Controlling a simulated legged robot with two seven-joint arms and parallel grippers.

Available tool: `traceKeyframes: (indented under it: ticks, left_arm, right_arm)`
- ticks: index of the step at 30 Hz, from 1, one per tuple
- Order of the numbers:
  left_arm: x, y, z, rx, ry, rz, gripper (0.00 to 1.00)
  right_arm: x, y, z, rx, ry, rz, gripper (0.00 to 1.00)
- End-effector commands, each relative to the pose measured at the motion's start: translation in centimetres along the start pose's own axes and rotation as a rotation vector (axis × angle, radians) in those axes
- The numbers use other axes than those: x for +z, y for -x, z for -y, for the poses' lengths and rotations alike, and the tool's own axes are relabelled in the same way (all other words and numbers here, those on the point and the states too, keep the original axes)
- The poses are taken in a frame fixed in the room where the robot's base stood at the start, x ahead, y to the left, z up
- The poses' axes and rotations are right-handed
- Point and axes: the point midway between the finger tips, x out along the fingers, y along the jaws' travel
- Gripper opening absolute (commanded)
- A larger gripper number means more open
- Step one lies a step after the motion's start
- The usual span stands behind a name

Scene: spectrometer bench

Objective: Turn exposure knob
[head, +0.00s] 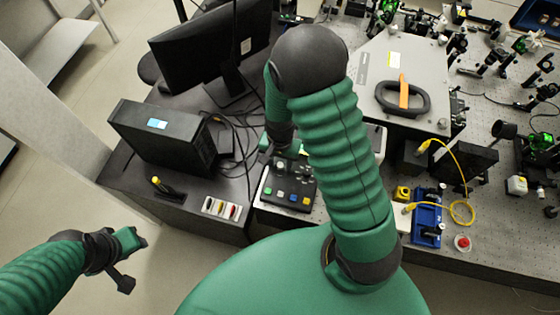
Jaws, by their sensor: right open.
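A dark control box (287,197) with a row of coloured buttons sits near the front of the bench, left of my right upper arm. A small round pale knob (281,166) seems to show on its upper part; which knob sets the exposure is too small to read. My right gripper (277,153) is open, pointing down just above the far part of this box. Whether it touches a knob cannot be told, as the arm and gripper hide part of the box. My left gripper (134,262) hangs over the floor at the lower left, away from the bench, with its jaw state unclear.
A black computer case (162,136) and a monitor (207,50) stand to the left. A yellow-black tool (162,188) and a small tray (221,209) lie at the front edge. Right of my arm are a grey housing (390,64), a blue holder (427,217) and a yellow cable (461,172).

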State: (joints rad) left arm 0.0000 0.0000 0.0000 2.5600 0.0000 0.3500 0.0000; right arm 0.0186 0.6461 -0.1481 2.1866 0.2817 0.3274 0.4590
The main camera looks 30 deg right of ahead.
Motion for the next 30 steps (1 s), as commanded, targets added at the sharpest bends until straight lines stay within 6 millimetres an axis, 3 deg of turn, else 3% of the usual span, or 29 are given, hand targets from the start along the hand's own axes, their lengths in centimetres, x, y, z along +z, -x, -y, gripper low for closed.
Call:
traceKeyframes:
  ticks: [5, 8, 21, 25, 30]
  left_arm:
    - [0.0, 0.0, 0.0, 0.000, 0.000, 0.000, 0.36]
    - [0.0, 0.0, 0.0, 0.000, 0.000, 0.000, 0.36]
    - [0.0, 0.0, 0.0, 0.000, 0.000, 0.000, 0.36]
    - [0.0, 0.0, 0.0, 0.000, 0.000, 0.000, 0.36]
    - [0.0, 0.0, 0.0, 0.000, 0.000, 0.000, 0.36]
  right_arm:
    - [-0.1, 0.8, 0.1, -0.002, 0.001, -0.003, 0.41]
    - [-0.1, 2.6, 0.2, -0.005, 0.000, -0.006, 0.41]
    - [-0.1, 14.6, 0.2, -0.003, 0.000, -0.003, 0.41]
    - [-0.1, 16.2, 0.2, 0.000, 0.000, 0.000, 0.41]
    - [-0.1, 16.8, 0.1, 0.002, 0.000, 0.001, 0.41]
